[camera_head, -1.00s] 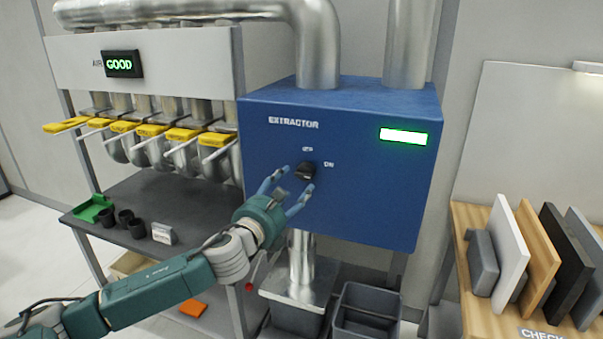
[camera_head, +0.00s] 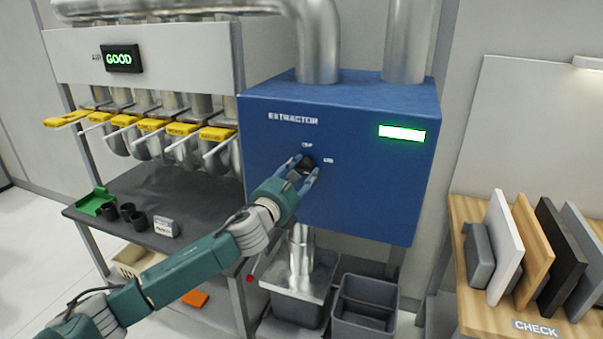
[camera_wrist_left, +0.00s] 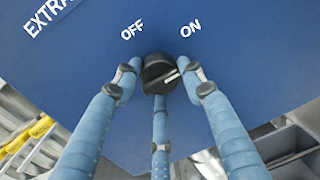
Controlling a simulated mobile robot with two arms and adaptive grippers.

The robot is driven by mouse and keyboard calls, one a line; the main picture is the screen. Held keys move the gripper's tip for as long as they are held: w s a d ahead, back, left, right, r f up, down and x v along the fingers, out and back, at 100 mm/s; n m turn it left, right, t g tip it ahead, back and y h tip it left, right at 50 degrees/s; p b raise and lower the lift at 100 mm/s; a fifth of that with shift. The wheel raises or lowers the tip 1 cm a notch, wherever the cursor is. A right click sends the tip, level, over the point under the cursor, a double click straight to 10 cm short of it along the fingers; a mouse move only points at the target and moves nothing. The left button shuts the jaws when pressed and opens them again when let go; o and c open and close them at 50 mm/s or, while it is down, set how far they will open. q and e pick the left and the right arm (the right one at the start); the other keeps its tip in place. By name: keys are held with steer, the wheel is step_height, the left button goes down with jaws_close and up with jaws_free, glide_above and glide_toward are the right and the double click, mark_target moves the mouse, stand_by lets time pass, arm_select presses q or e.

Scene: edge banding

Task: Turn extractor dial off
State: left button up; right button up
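The extractor (camera_head: 345,205) is a blue box with a lit green and white display (camera_head: 402,134) at its upper right. Its black dial (camera_head: 307,163) is on the front face, below the OFF and ON labels. In the left wrist view the dial (camera_wrist_left: 159,72) has a white mark pointing up and right, toward ON. My left gripper (camera_head: 304,170) is at the dial. Its blue fingers are spread open, one on each side and one below; the lower finger's tip is close under the dial, and contact is unclear. My right gripper is not in view.
Yellow-handled blast gates (camera_head: 152,126) hang at the left above a dark shelf (camera_head: 165,195) with black cups and a green tray. Grey bins (camera_head: 365,305) stand under the extractor. A wooden rack (camera_head: 490,325) with several panels is at the right.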

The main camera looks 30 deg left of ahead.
arm_select(q)
steer(key=shift+d+f+n, duration=0.15)
steer(key=shift+f+n, duration=0.15)
steer(key=shift+f, duration=0.05)
stand_by(0.3)
steer(key=shift+f+n, duration=0.1)
steer(key=shift+n, duration=0.6)
steer(key=n+b, duration=0.1)
steer(key=n, duration=0.5)
steer(key=shift+d+f+b, duration=0.15)
steer(key=shift+d+b, duration=0.05)
steer(key=shift+b, duration=0.2)
steer(key=n, duration=0.6)
steer(key=shift+d+y+b, duration=0.1)
steer(key=shift+y+b, duration=0.2)
steer(key=shift+w+r+n, duration=0.1)
steer(key=shift+r+n, duration=0.05)
steer(key=shift+n, duration=1)
steer(key=shift+r+n, duration=0.1)
steer(key=shift+n, duration=1.05)
